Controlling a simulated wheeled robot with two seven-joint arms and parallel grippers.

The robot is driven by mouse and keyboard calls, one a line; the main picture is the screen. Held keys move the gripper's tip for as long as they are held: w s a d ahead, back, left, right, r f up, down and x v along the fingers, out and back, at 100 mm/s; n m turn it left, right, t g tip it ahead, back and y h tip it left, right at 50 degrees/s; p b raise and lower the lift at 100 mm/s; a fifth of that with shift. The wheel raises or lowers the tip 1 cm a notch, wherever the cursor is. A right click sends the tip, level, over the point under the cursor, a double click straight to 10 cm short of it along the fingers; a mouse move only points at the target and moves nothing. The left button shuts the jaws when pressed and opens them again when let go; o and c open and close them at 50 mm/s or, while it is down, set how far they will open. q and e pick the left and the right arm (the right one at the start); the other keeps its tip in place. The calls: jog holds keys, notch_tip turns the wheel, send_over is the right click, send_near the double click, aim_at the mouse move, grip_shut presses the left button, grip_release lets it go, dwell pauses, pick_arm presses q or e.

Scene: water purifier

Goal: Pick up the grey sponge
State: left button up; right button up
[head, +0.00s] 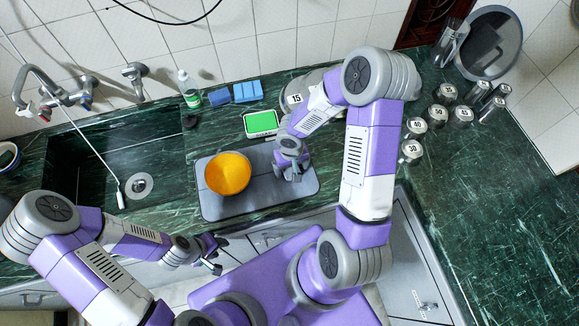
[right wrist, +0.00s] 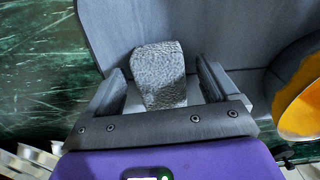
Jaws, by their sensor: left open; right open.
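The grey sponge (right wrist: 160,66), rough and block-shaped, lies on the grey tray (right wrist: 105,22) in the right wrist view. My right gripper (right wrist: 161,84) is open, with one finger on each side of the sponge and visible gaps between. In the head view my right gripper (head: 291,172) is low over the right part of the tray (head: 218,209). I cannot make out the sponge there; the gripper seems to hide it. My left gripper (head: 213,256) is open and empty, in front of the counter's edge at lower left.
An orange bowl (head: 228,174) stands on the tray left of my right gripper. Behind are a green-screened scale (head: 261,123), blue sponges (head: 247,91) and a bottle (head: 189,89). The sink (head: 110,160) is at left. Several numbered weights (head: 438,113) stand at right; the front-right counter is clear.

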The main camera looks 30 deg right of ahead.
jog(key=shift+f, duration=0.35)
jog(key=shift+s, duration=0.1)
jog(key=shift+c, duration=0.3)
jog(key=c, duration=1)
jog(key=shift+r, duration=0.15)
notch_tip(320, 180, up, 10)
jog(key=p, duration=0.2)
jog(key=shift+p, duration=0.3)
